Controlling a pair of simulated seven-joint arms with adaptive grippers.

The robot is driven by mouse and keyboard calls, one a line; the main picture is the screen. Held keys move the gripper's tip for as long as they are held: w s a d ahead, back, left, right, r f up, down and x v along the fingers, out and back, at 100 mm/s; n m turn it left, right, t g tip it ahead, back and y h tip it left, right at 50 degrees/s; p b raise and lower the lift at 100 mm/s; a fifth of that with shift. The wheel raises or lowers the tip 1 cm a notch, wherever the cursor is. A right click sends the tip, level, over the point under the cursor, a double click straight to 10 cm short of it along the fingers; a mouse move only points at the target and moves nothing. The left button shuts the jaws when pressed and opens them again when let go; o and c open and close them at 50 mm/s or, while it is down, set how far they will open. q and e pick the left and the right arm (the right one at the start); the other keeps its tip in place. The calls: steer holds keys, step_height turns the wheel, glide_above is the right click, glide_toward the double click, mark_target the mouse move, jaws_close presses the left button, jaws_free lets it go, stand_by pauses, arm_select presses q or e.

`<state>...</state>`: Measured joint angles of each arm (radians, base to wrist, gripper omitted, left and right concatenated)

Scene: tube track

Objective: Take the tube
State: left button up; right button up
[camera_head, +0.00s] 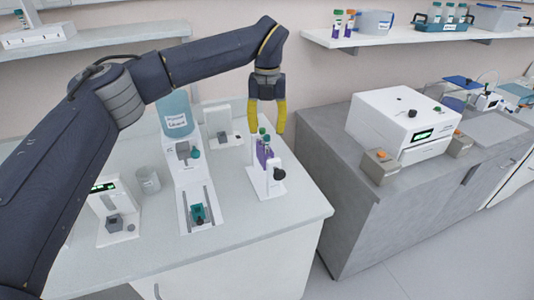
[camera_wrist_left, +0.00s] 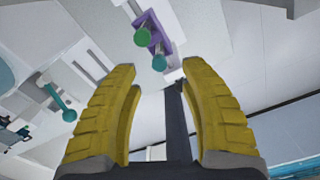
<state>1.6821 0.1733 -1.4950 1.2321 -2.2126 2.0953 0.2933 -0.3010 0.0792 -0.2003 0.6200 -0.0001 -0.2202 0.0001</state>
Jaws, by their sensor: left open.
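A tube with a green cap stands in a purple holder (camera_head: 264,152) on a white stand (camera_head: 268,180) at the right end of the white bench. In the left wrist view two round caps show at the holder: a green cap (camera_wrist_left: 141,37) and a teal cap (camera_wrist_left: 159,63). My left gripper (camera_head: 267,129) has yellow fingers, is open and empty, and hangs just above and behind the holder. In the left wrist view its fingers (camera_wrist_left: 160,75) are spread wide, with the caps beyond the gap between the tips. My right gripper is not in view.
A white track device (camera_head: 201,222) with a teal-topped piece stands left of the stand. A small white device (camera_head: 118,225) and a cup (camera_head: 148,180) are farther left. A grey cabinet bears a white machine (camera_head: 400,118) to the right. A shelf (camera_head: 370,37) hangs above.

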mark_target(267, 136)
arm_select(q)
steer(key=shift+w+f, duration=0.15)
steer(key=shift+f, duration=2.4)
jaws_close()
